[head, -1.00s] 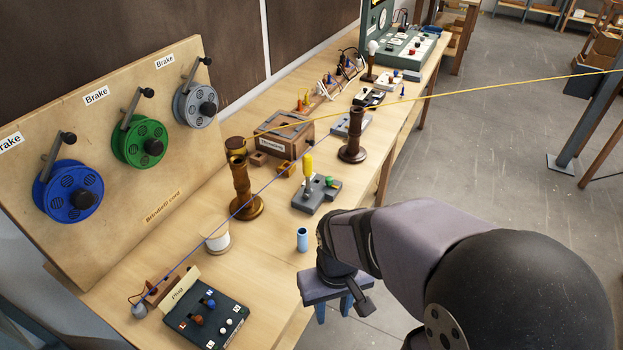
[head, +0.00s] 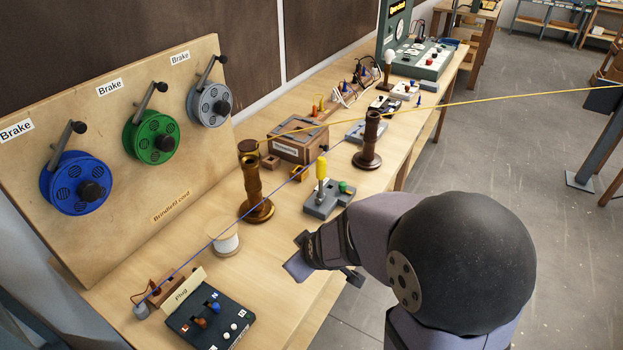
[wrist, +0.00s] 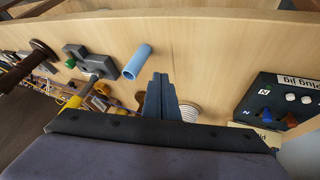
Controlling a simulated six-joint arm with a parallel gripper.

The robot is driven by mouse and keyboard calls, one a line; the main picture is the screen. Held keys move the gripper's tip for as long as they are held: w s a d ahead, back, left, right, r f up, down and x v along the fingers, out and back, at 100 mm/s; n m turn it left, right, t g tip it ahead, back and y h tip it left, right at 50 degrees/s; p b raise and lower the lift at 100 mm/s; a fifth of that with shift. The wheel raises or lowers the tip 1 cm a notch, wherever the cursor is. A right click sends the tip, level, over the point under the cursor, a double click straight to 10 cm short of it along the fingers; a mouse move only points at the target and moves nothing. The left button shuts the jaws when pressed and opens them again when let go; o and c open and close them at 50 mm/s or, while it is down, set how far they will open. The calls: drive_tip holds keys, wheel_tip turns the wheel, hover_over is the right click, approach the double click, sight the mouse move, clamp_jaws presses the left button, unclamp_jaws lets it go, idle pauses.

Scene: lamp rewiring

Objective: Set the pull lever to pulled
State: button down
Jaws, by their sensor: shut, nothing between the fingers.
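No lever in view carries a readable pull-lever label. A yellow-handled upright piece (head: 321,168) stands on a grey block (head: 325,205) with a green knob; I cannot tell whether it is a lever. The block also shows in the wrist view (wrist: 96,63). Brake levers with black knobs sit at the blue reel (head: 65,140), green reel (head: 146,100) and grey reel (head: 209,72). My gripper (wrist: 158,80) is shut and empty above the bench. In the head view my gripper (head: 296,268) is near the bench's front edge, in front of the white spool.
The white spool (head: 226,242), brown turned posts (head: 255,195) (head: 369,143) and plug jig (head: 208,318) stand on the bench. A blue cord and a yellow cord (head: 455,103) stretch across. Open floor lies right.

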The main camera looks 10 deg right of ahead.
drive_tip(key=w+d+r+n+t+h+b, duration=0.1)
drive_tip(key=w+r+n+t+h+b, duration=0.1)
drive_tip(key=w, duration=0.5)
drive_tip(key=w+r+n+t+h+b, duration=0.2)
drive_tip(key=w+r+n+t+b, duration=0.2)
drive_tip(key=w+n+t, duration=0.3)
drive_tip(key=shift+d+t+b, duration=0.4)
drive_tip(key=shift+t+b, duration=0.3)
drive_tip(key=shift+w, duration=0.1)
drive_tip(key=p, duration=0.4)
hover_over(321, 182)
drive_tip(key=a, duration=0.4)
drive_tip(key=shift+s+d+p, duration=0.3)
drive_tip(key=shift+s+d, duration=0.05)
drive_tip(key=shift+d, duration=0.15)
drive_tip(key=shift+f, duration=0.1)
